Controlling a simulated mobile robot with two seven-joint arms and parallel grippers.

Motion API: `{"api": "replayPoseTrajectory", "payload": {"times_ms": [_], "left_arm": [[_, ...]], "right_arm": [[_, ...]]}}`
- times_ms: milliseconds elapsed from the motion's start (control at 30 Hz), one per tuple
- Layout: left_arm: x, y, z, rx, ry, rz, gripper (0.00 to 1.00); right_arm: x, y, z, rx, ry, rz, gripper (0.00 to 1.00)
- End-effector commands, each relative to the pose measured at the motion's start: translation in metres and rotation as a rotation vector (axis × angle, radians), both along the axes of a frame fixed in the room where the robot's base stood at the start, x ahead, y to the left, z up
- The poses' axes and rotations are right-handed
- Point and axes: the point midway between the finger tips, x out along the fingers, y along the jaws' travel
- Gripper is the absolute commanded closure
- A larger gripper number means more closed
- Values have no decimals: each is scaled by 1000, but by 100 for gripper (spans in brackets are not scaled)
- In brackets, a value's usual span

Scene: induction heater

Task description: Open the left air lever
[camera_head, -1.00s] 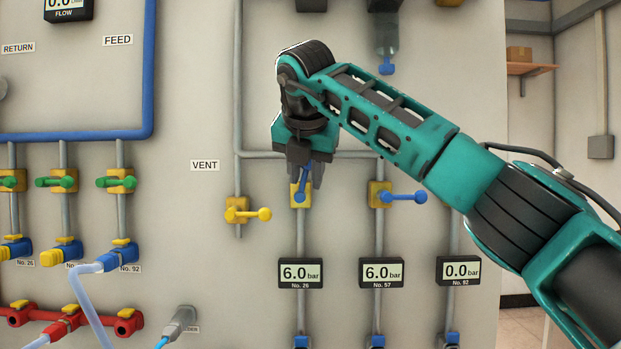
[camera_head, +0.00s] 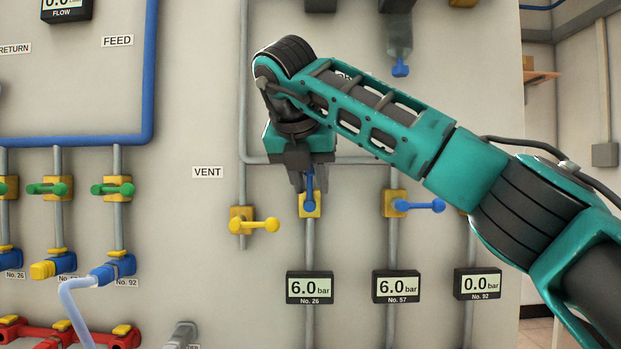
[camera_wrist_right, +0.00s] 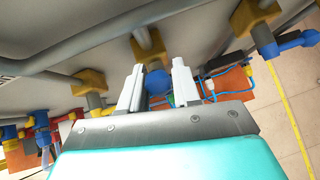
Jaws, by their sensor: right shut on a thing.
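The left air lever (camera_head: 310,184) is blue and sits on a yellow valve body (camera_head: 310,205) above the 6.0 bar display marked No. 26. Its handle points straight up, along the grey pipe. My right gripper (camera_head: 306,178) reaches it from above and is shut on the lever. In the right wrist view, the blue lever (camera_wrist_right: 158,82) shows between the two pale fingers of my right gripper (camera_wrist_right: 159,70); the fingers hide part of it. My left gripper is out of view.
The middle blue lever (camera_head: 420,206) lies horizontal to the right, above the No. 57 display (camera_head: 396,287). A yellow vent lever (camera_head: 262,225) stands close on the left. My right arm covers part of the panel at right.

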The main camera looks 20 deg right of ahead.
Motion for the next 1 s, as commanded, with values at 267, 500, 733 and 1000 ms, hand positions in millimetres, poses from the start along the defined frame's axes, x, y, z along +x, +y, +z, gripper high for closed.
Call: {"api": "replayPoseTrajectory", "payload": {"times_ms": [267, 500, 733, 1000], "left_arm": [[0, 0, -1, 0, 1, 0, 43], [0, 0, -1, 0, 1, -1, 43], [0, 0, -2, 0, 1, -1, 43], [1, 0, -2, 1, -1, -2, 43]], "right_arm": [[-1, 4, -5, -1, 13, 8, 53], [-1, 2, -3, 1, 8, 4, 50], [-14, 9, 13, 1, 4, 5, 50], [-51, 30, 55, 0, 5, 5, 50]]}}
